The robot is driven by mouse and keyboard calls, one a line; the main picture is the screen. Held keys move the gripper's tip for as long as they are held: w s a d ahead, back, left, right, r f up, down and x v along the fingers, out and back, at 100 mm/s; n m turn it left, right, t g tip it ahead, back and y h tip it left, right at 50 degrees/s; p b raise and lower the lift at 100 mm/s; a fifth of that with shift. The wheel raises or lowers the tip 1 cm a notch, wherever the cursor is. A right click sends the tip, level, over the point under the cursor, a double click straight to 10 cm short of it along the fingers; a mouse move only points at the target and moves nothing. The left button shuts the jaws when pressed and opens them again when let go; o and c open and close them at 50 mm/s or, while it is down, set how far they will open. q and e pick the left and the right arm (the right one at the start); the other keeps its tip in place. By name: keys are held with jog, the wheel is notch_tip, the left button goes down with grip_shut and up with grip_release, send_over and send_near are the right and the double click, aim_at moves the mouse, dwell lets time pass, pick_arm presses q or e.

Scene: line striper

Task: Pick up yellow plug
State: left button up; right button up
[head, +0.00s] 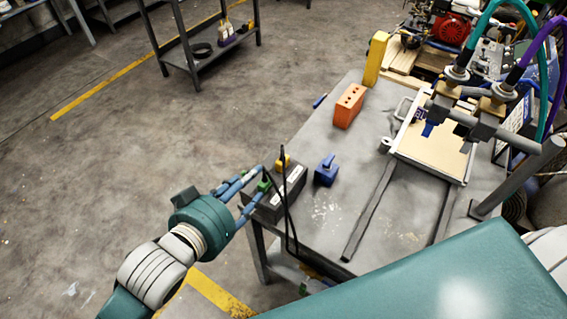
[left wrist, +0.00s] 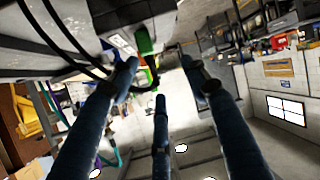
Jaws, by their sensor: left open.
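The yellow plug (head: 283,160) sits at the far end of a black box (head: 277,198) on the left edge of the grey table. A green plug (head: 263,186) is on the near side of the same box. My left gripper (head: 250,189) is open, with its blue fingers at the box's left side, close to the green plug and short of the yellow one. In the left wrist view the fingers spread below the green plug (left wrist: 144,40) and the box; I cannot clearly make out the yellow plug there. My right gripper is not in view.
Black cables stand up by the box. A blue object (head: 326,171), an orange brick (head: 349,106) and a framed board (head: 434,150) are on the table (head: 322,222). A shelf cart (head: 212,62) stands behind. The floor left of the table is clear.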

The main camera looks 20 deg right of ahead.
aim_at(282, 159)
pick_arm(q)
jog(key=d, duration=0.1)
jog(key=w+d+h, duration=0.1)
jog(key=shift+d+r, duration=0.3)
jog(key=shift+d, duration=0.05)
jog(key=w+d, duration=0.1)
jog(key=w+d+f, duration=0.1)
jog(key=d, duration=0.1)
jog(key=shift+f+m+p, duration=0.15)
jog(key=shift+m+p, duration=0.15)
jog(key=shift+w+f, duration=0.15)
jog(key=shift+w+d, duration=0.15)
jog(key=shift+d, duration=0.1)
jog(key=p+x, duration=0.1)
jog(key=x, duration=0.3)
jog(key=shift+d+f, duration=0.2)
jog(key=shift+d, duration=0.05)
jog(key=shift+f, duration=0.1)
jog(key=c, duration=1.1)
grip_shut()
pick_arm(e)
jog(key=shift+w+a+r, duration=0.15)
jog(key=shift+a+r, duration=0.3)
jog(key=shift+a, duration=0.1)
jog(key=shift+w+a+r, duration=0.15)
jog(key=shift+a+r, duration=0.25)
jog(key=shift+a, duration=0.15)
